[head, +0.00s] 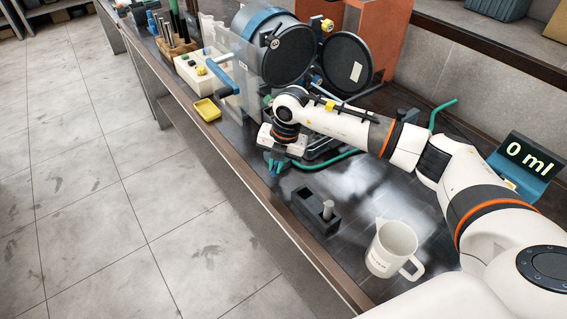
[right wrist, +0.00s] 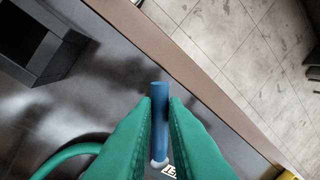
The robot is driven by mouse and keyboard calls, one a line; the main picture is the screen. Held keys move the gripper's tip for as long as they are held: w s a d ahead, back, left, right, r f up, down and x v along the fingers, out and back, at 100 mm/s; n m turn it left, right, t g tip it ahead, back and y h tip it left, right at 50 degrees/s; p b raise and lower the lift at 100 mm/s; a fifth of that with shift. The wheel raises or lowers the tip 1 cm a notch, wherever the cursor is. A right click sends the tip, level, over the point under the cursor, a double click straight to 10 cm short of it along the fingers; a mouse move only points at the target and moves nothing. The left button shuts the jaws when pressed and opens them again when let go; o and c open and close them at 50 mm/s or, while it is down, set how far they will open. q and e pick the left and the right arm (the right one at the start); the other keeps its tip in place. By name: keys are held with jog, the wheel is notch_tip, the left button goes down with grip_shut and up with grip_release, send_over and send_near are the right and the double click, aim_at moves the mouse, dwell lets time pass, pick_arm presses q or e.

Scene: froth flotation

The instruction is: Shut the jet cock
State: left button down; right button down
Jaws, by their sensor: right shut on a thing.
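The jet cock shows in the right wrist view as a blue, rod-shaped handle (right wrist: 158,125) with a pale round end at its lower tip. My right gripper (right wrist: 160,108) has its two green fingers on either side of this handle, shut on it. In the head view my right gripper (head: 277,166) points down close to the bench's front edge, beside the flotation machine, and the arm hides much of what is around it. The cock's body is hidden. My left gripper is not in view.
A dark block with a slot and peg (head: 317,212) and a white jug (head: 388,250) stand nearer on the bench (head: 345,190). A green hose (head: 340,158) runs behind my gripper. A yellow tray (head: 207,109) lies to the left.

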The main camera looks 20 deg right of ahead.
jog(key=m, duration=0.1)
jog(key=w+a+m, duration=0.1)
jog(key=m, duration=0.1)
jog(key=m+b, duration=0.1)
jog(key=shift+w+a+m+t+h, duration=0.25)
jog(key=shift+w+m+t+h, duration=0.05)
jog(key=shift+h, duration=0.1)
jog(key=shift+w+a+m+h+b, duration=0.2)
jog(key=shift+w+m+b, duration=0.15)
jog(key=shift+m, duration=0.5)
jog(key=shift+w+a+m+h+b, duration=0.15)
jog(key=shift+w+m, duration=0.25)
jog(key=shift+m, duration=0.45)
jog(key=c, duration=1.5)
grip_release()
jog(key=shift+o, duration=0.2)
notch_tip(320, 180, up, 12)
jog(key=s+b, duration=0.2)
jog(key=b, duration=0.1)
jog(key=shift+s+d, duration=0.15)
jog(key=shift+d, duration=0.1)
